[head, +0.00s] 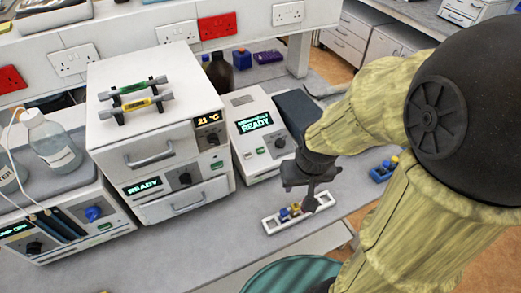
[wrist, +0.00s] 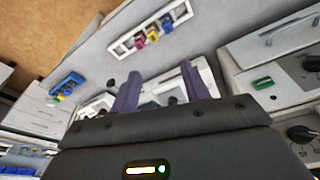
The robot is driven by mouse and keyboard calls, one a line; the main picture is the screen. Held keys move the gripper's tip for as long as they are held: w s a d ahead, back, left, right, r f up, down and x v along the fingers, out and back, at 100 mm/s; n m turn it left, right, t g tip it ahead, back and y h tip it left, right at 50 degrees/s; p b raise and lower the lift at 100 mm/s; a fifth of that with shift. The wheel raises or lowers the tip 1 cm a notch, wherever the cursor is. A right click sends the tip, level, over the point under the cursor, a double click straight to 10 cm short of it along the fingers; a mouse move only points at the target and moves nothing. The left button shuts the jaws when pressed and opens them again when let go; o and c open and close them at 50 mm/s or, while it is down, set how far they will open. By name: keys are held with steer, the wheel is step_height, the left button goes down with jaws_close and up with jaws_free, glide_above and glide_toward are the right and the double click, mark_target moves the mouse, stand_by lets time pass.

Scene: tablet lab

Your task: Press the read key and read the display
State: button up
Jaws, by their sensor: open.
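In the head view a white bench instrument (head: 250,156) stands at the middle of the bench. Its display (head: 254,122) is lit, and the word READY is legible on its lower line; the upper line is too small to read. A dial and a small green key sit on its front, and the key's label cannot be read. My gripper (head: 310,190) is to the right of this instrument and in front of it, above a white vial rack. In the wrist view my gripper (wrist: 162,86) shows two dark fingers apart, with nothing between them.
The white rack (head: 270,226) holds several coloured vials; it also shows in the wrist view (wrist: 120,46). A blue rack (head: 381,174) stands right. A stacked white unit (head: 140,130) shows 21 °C and READY. A bottle (head: 52,143) stands on the left instrument. The front bench is mostly clear.

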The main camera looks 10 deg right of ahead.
jaws_close()
stand_by(1.5)
